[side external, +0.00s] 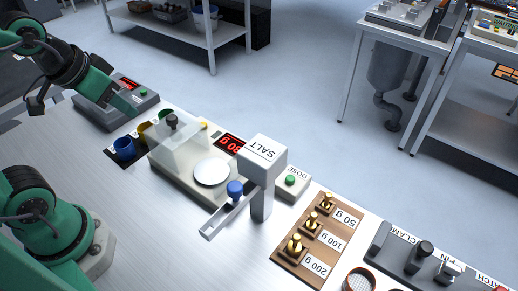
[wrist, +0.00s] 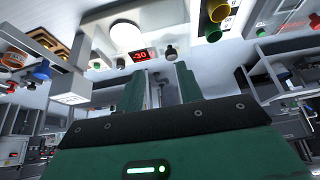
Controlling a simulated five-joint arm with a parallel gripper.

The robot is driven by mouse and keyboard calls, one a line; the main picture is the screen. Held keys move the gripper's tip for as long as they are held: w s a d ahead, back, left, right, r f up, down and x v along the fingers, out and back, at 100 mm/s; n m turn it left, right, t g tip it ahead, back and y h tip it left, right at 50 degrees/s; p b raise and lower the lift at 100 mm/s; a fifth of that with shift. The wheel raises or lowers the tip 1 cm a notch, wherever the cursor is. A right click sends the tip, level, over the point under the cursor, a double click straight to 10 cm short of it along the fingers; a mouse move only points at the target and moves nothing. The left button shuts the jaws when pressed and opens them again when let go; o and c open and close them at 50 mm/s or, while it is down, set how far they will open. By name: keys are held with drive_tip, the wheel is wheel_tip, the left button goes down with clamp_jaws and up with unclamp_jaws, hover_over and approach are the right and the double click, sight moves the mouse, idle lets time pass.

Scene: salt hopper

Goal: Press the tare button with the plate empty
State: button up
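The balance (side external: 180,180) has a round pale plate (side external: 212,172) with nothing on it; the plate also shows in the wrist view (wrist: 126,34). Its red display (side external: 231,143) is lit, and in the wrist view it (wrist: 140,55) seems to read -30. A small yellow button (side external: 204,125) sits beside the display; I cannot read a tare label on it. A clear cover with a black knob (side external: 171,119) stands left of the plate. My gripper (side external: 128,103) is at the upper left, apart from the balance. In the wrist view its fingers (wrist: 160,85) are spread with nothing between them.
The salt hopper (side external: 262,160) with its chute and blue knob (side external: 235,188) stands right of the plate, beside a green DOSE button (side external: 290,180). Brass weights (side external: 310,225) stand farther right. Coloured cups (side external: 124,148) and another display unit (side external: 118,110) are at left.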

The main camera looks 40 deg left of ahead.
clamp_jaws()
idle(1.7)
